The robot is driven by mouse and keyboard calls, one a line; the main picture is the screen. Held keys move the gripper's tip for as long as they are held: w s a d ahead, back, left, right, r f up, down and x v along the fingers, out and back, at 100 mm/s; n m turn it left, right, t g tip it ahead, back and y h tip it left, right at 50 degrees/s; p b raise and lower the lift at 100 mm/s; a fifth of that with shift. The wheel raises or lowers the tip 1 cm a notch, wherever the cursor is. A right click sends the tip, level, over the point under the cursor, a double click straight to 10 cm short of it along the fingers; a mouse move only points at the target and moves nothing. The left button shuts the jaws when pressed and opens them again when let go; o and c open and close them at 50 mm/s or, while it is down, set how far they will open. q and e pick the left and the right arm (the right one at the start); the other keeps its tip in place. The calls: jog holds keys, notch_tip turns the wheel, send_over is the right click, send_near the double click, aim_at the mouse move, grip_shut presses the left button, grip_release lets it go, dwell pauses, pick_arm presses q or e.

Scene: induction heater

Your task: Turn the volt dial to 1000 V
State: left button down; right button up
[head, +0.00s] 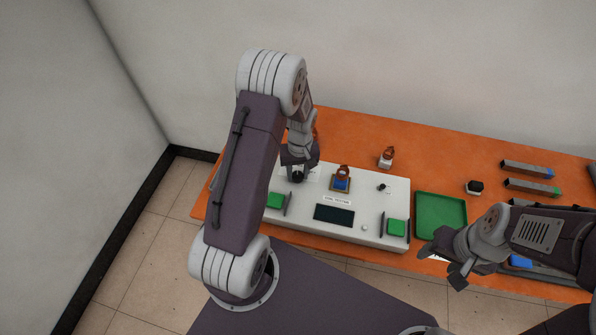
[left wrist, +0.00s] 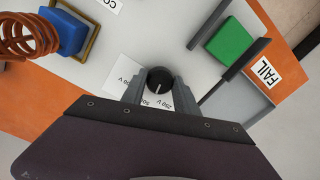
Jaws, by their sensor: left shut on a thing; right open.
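The volt dial (left wrist: 160,78) is a black round knob on the white coil tester (head: 350,178). In the head view the dial (head: 298,176) is at the tester's left, under my left gripper (head: 298,162). In the left wrist view my left gripper (left wrist: 157,91) is shut on the dial, one finger on each side. A white scale label (left wrist: 122,82) lies under the dial. Its volt marks are partly hidden, and the pale pointer line on the knob seems to face the lower edge of the picture. My right gripper (head: 441,265) is open and empty at the lower right.
A coil on a blue block (head: 342,180) stands mid-tester, with a dark display (head: 334,215) in front. Green pads (head: 396,227) flank it. A green tray (head: 441,214) is to the right, another coil (head: 387,157) behind. The FAIL label (left wrist: 265,72) shows.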

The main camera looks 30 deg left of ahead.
aim_at(298, 176)
pick_arm(q)
jog(key=m+p, duration=0.1)
jog(key=m, duration=0.5)
jog(key=shift+r+p, duration=0.1)
jog(key=shift+p, duration=0.25)
jog(key=m+p, duration=0.1)
jog(key=m, duration=0.4)
jog(key=shift+a, duration=0.1)
jog(key=shift+m+p, duration=0.3)
jog(key=shift+m, duration=0.2)
jog(key=c, duration=0.9)
grip_release()
notch_tip(298, 176, up, 9)
jog(key=shift+s+f+b, duration=0.1)
jog(key=shift+b, duration=0.25)
